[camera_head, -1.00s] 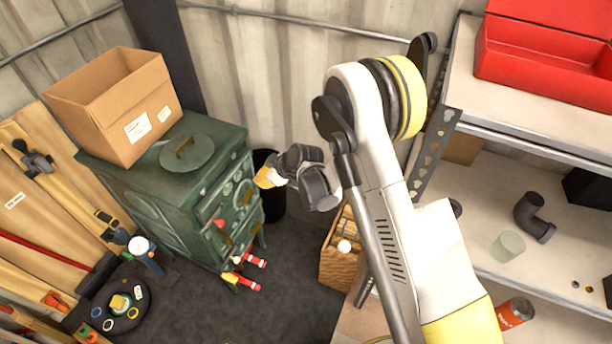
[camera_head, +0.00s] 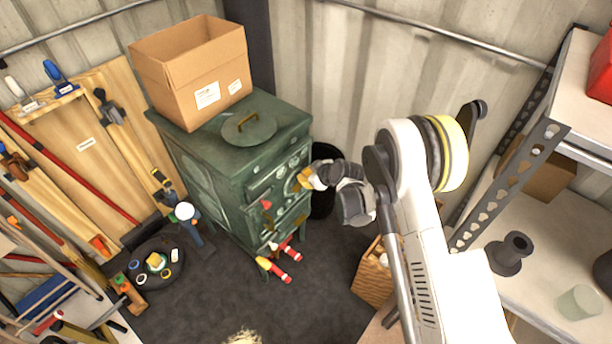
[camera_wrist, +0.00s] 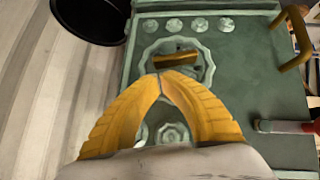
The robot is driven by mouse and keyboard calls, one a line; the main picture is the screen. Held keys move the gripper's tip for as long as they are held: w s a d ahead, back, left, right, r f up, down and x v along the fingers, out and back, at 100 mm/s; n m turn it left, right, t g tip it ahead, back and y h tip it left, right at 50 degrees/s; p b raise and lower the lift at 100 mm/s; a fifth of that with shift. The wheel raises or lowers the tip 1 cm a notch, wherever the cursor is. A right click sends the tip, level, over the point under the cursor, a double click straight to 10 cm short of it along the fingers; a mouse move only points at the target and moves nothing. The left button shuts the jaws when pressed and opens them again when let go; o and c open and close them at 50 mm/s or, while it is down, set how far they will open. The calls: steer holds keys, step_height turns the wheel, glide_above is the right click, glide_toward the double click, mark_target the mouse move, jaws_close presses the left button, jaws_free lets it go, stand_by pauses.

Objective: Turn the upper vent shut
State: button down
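The green stove (camera_head: 235,165) stands against the wall; its front also shows in the wrist view (camera_wrist: 255,85). On that front is a round, scalloped vent (camera_wrist: 206,66) with a brass tab (camera_wrist: 177,61) lying nearly across it. A second round fitting (camera_wrist: 172,132) shows between my fingers, partly hidden; I cannot tell whether it is another vent. My gripper (camera_head: 308,179) is close to the stove front. In the wrist view its yellow fingertips (camera_wrist: 162,74) meet just short of the brass tab, with nothing visible between them. Contact with the tab cannot be told.
A brass handle (camera_wrist: 295,38) and a red-tipped handle (camera_wrist: 285,127) stick out from the stove front. A black bin (camera_head: 323,198) stands beside the stove, and a cardboard box (camera_head: 190,70) sits on top. A metal shelf (camera_head: 505,190) stands at right. Dark floor lies in front.

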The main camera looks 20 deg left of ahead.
steer(key=shift+w+f, duration=0.1)
steer(key=shift+f, duration=0.35)
steer(key=shift+w+d+f+m+g+b, duration=0.15)
steer(key=shift+w+f+g+b, duration=0.1)
steer(key=shift+f, duration=0.1)
steer(key=shift+w+d+f+m+g+b, duration=0.1)
steer(key=shift+w+f+m+g+b, duration=0.05)
steer(key=shift+f+g+b, duration=0.15)
steer(key=r, duration=0.1)
steer(key=r+p, duration=0.1)
steer(key=r, duration=0.1)
steer(key=r+p, duration=0.1)
steer(key=r, duration=0.1)
steer(key=shift+s+d+r, duration=0.15)
steer(key=shift+d, duration=0.1)
steer(key=p+v, duration=0.3)
steer(key=v, duration=0.5)
steer(key=shift+d, duration=0.6)
